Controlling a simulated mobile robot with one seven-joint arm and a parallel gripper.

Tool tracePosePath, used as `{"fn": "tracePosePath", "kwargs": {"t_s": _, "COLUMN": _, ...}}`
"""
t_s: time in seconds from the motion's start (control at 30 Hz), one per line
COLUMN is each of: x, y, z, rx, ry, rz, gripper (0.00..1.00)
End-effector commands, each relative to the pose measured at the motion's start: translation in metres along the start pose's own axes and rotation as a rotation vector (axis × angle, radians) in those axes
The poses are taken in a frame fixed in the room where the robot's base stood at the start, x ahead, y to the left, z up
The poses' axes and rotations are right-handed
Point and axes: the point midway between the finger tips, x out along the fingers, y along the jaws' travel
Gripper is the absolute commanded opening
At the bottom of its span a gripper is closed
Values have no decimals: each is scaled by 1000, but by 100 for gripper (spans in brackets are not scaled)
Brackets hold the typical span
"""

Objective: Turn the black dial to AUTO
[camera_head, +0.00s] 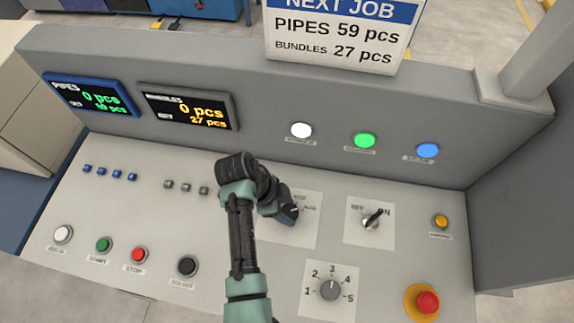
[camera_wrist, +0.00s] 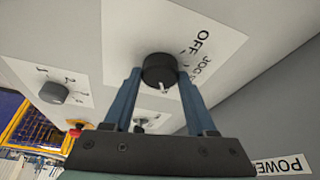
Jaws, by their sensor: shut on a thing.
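The black dial (camera_wrist: 159,68) sits on a white label plate (camera_wrist: 128,30) in the wrist view. OFF and part of JOG read on the plate; I cannot read AUTO. A white mark on the dial points toward the lower part of the wrist view, away from OFF. My gripper (camera_wrist: 160,78) has its two blue fingers on either side of the dial and is shut on it. In the head view my gripper (camera_head: 290,214) covers the dial, and the plate (camera_head: 301,237) shows around it.
A key switch (camera_head: 372,220) stands right of the dial, and a numbered grey knob (camera_head: 330,289) stands below. A red emergency button (camera_head: 427,302) is at the lower right. Several push buttons line the left, including a red one (camera_head: 138,255). Three lamps and two displays (camera_head: 187,107) are on the back wall.

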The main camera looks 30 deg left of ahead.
Motion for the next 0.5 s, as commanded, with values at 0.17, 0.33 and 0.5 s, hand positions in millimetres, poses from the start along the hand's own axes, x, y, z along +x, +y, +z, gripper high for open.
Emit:
{"fn": "tracePosePath", "kwargs": {"t_s": 0.17, "x": 0, "y": 0, "z": 0, "rx": 2, "ry": -1, "rz": 1, "gripper": 66}}
{"fn": "tracePosePath", "kwargs": {"t_s": 0.33, "x": 0, "y": 0, "z": 0, "rx": 1, "ry": -1, "rz": 0, "gripper": 87}}
{"fn": "tracePosePath", "kwargs": {"t_s": 0.5, "x": 0, "y": 0, "z": 0, "rx": 0, "ry": 0, "rz": 0, "gripper": 87}}
